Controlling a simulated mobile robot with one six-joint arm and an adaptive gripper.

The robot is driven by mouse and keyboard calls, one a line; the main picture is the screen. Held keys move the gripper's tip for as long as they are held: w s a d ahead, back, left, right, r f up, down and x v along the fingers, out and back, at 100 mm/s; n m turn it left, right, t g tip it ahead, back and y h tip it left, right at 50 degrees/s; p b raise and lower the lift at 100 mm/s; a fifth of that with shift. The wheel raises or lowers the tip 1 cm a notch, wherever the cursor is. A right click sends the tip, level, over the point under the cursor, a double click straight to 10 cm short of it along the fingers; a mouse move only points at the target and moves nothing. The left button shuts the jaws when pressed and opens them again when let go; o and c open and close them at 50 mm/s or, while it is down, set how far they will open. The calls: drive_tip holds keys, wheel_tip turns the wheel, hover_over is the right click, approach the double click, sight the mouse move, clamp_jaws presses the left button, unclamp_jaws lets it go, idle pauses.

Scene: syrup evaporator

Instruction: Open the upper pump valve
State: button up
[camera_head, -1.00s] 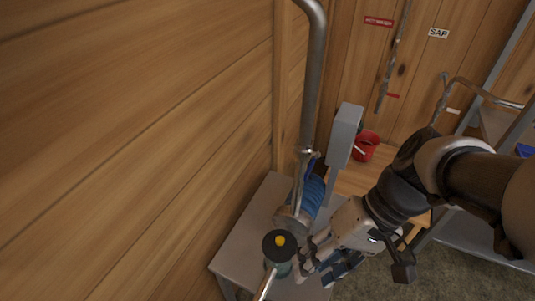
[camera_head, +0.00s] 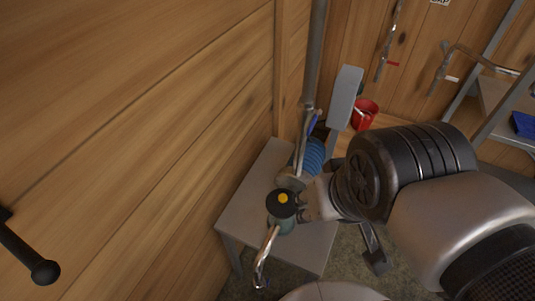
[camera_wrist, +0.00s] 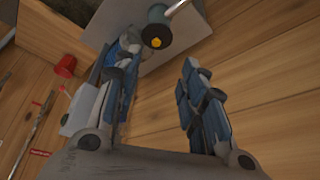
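The pump has a ribbed blue body (camera_head: 313,157) and stands on a grey table (camera_head: 245,205) against the wood wall. A small blue lever (camera_head: 313,122) shows on the vertical metal pipe (camera_head: 316,60) above the pump; I take it for the upper valve, and its setting is hard to tell. A round black cap with a yellow centre (camera_head: 282,203) is at the pump's front; it also shows in the wrist view (camera_wrist: 156,36). My gripper (camera_head: 305,203) is beside this cap. In the wrist view my gripper (camera_wrist: 160,55) is open, with nothing between its fingers.
A grey box (camera_head: 345,96) stands close behind the pump, right of the pipe. A metal pipe (camera_head: 265,257) runs forward from the capped part. The wood wall (camera_head: 130,130) bounds the left. Metal shelving (camera_head: 500,105) is at right.

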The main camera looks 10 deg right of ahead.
drive_tip(key=w+m, duration=0.4)
drive_tip(key=m+g+p, duration=0.3)
drive_tip(key=m+p, duration=0.3)
drive_tip(key=m, duration=2.3)
hover_over(283, 197)
drive_tip(key=s, duration=0.2)
wheel_tip(283, 197, down, 19)
drive_tip(key=shift+m, duration=0.3)
drive_tip(key=f, duration=0.3)
drive_tip(key=w+f, duration=0.1)
drive_tip(key=f, duration=0.3)
drive_tip(key=w+f, duration=0.1)
drive_tip(key=f, duration=0.3)
drive_tip(key=shift+c, duration=0.4)
